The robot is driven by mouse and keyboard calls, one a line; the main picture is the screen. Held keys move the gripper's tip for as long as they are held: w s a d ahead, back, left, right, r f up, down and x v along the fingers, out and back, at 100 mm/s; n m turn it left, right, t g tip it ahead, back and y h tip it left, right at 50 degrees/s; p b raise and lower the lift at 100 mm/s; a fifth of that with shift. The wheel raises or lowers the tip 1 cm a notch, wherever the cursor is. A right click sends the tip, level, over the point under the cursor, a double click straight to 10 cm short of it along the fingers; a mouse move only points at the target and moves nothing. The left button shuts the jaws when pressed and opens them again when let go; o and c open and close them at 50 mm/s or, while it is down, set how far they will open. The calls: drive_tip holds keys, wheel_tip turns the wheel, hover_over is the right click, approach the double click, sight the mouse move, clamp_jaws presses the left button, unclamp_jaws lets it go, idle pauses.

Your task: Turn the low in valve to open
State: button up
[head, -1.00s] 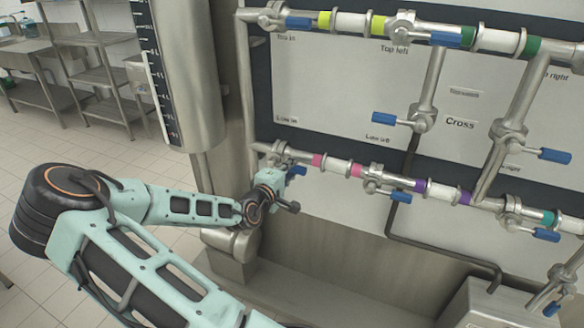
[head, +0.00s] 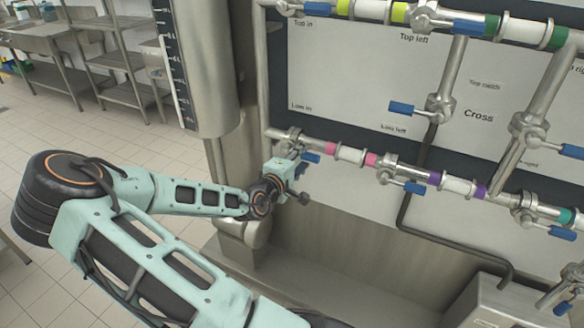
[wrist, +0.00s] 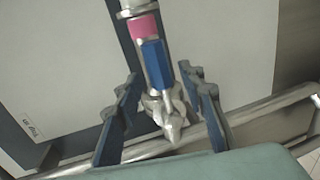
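The low in valve (head: 291,140) is at the left end of the lower pipe, by the "Low in" label. Its blue handle (head: 311,157) points right, towards the pink band. In the wrist view the blue handle (wrist: 155,65) lies roughly along the pipe, with the metal valve body (wrist: 165,115) below it. My gripper (head: 297,172) is just below and in front of this valve. In the wrist view my gripper (wrist: 158,73) is open, one finger on each side of the handle, with visible gaps. Contact is not seen.
A steel column (head: 207,70) rises left of the panel. A steel basin (head: 340,265) lies below the pipes.

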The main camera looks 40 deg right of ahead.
drive_tip(key=v, duration=1)
